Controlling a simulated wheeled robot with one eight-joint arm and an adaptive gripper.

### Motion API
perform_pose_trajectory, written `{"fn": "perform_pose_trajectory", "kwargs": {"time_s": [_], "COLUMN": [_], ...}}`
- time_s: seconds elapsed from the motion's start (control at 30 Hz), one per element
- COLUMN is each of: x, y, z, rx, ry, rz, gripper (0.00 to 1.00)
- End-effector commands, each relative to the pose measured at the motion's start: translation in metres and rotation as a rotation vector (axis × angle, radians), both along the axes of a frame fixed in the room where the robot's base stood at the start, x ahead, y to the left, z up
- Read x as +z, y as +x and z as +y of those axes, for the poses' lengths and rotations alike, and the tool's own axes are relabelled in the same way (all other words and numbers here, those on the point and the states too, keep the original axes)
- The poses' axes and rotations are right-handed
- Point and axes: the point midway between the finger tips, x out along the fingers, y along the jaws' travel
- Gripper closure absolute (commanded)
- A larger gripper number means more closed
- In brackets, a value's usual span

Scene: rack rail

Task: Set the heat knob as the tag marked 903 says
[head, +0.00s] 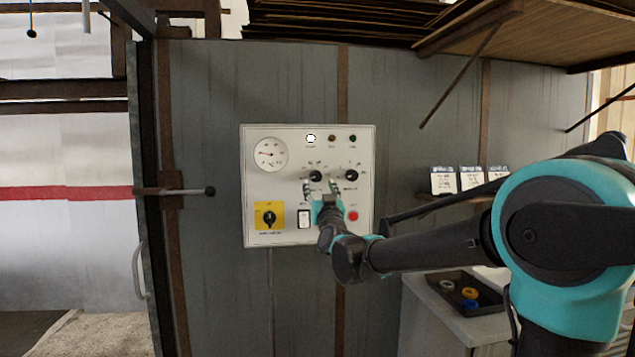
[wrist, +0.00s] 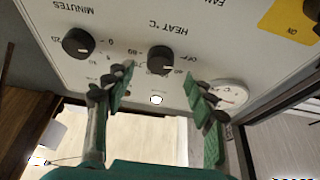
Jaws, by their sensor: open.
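The heat knob (head: 316,176), black and round, is on a white control panel (head: 285,190). In the wrist view, upside down, the knob (wrist: 160,58) sits beside the words HEAT °C, with OFF and numbers around it; its pointer is not clear. My gripper (head: 321,188) is open in front of the panel, just below the heat knob. In the wrist view its fingers (wrist: 158,82) are spread to either side of the knob, apparently not gripping it. Three white tags (head: 472,180) stand on a shelf to the right; their print is too small to read.
The minutes knob (head: 352,176) is close on the right. A gauge (head: 270,154), a yellow-backed switch (head: 269,217), a rocker switch (head: 304,219) and a red button (head: 353,216) share the panel. A black tray (head: 455,290) with coloured rings is lower right.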

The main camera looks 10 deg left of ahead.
Motion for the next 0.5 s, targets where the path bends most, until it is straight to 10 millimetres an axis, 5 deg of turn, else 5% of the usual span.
{"fn": "perform_pose_trajectory", "kwargs": {"time_s": [0.2, 0.5], "x": [0.012, 0.016], "y": [0.028, 0.038], "z": [0.008, 0.011], "rx": [0.000, 0.000], "ry": [0.000, 0.001], "rz": [0.001, 0.001], "gripper": [0.45, 0.45]}}
